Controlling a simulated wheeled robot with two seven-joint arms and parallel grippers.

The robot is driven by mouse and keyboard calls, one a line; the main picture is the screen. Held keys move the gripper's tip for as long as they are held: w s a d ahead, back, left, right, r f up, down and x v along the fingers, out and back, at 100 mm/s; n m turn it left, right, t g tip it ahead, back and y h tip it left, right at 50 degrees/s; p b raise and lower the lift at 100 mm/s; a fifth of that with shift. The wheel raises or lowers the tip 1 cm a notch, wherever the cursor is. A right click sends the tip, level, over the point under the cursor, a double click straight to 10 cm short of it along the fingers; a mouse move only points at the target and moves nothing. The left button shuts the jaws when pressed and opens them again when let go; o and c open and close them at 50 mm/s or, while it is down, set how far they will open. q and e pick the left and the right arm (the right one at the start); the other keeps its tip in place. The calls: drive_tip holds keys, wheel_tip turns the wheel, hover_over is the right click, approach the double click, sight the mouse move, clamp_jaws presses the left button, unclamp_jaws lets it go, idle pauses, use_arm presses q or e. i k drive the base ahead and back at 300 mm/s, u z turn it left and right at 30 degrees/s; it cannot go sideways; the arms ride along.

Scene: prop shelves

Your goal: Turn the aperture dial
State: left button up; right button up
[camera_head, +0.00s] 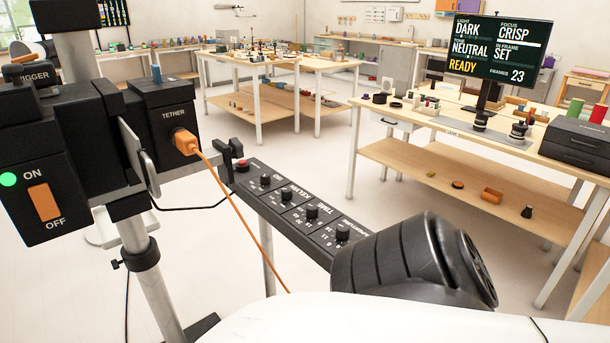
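A long black control panel (300,233) slants through the middle of the head view, with several black dials in a row. The label beside the nearest dial, upside down from here, appears to read aperture; I take this knob as the aperture dial (343,232). Numbers are printed beside it, too small to read surely. The other dials (287,194) run away up the panel to a red button (241,164) at its far end. Neither of my grippers is in view, and nothing touches the dials. A large black ribbed part covers the panel's near end.
A black rig with a tether box (174,114), orange cable (236,189) and on/off switch (44,202) stands close at left. A monitor (500,52) reads DARK, CRISP, NEUTRAL, SET, READY, frames 23. Wooden tables (440,165) stand behind; open floor lies between.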

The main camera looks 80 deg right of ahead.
sight(342, 231)
drive_tip(key=k, duration=0.5)
drive_tip(key=z, duration=0.9)
